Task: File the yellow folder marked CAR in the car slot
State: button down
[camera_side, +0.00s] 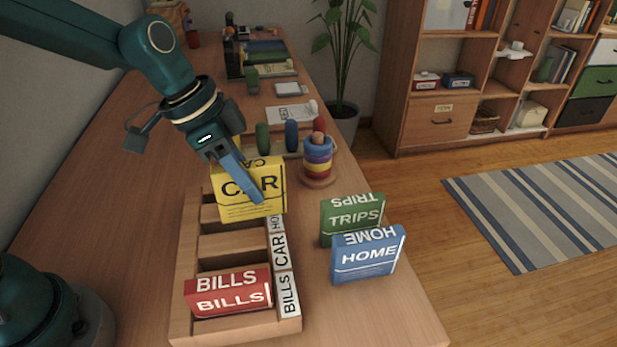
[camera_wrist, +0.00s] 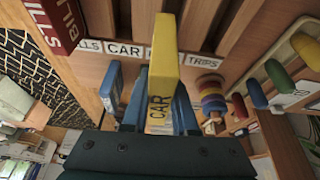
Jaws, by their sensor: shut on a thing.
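The yellow folder marked CAR (camera_side: 250,190) is held upright above the back part of the wooden slotted rack (camera_side: 182,290). My gripper (camera_side: 240,178) is shut on it, one blue finger across its lettered face. In the wrist view the yellow folder (camera_wrist: 165,60) stands between the fingers (camera_wrist: 160,100) and covers most of the HOME label. The CAR label (camera_side: 280,250) is on the rack's right edge, between BILLS and HOME; it also shows in the wrist view (camera_wrist: 124,49), left of the folder. The car slot looks empty. The folder's lower edge against the rack is partly hidden.
A red BILLS folder (camera_side: 228,292) sits in the front slot. A green TRIPS folder (camera_side: 352,218) and a blue HOME folder (camera_side: 366,254) stand on the table right of the rack. A ring stacker (camera_side: 318,160) and colored pegs (camera_side: 291,136) stand behind.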

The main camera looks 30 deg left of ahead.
jog(key=shift+m, duration=0.4)
jog(key=shift+s+d+f, duration=0.25)
jog(key=shift+s+f, duration=0.45)
jog(key=shift+s, duration=0.5)
jog(key=shift+s+d+f, duration=0.3)
jog(key=shift+s+f, duration=0.4)
jog(key=shift+s, duration=0.5)
jog(key=shift+s+d+f, duration=0.25)
jog(key=shift+s+f, duration=0.45)
jog(key=shift+s, duration=0.5)
jog(key=c, duration=0.6)
grip_release()
jog(key=shift+r, duration=0.1)
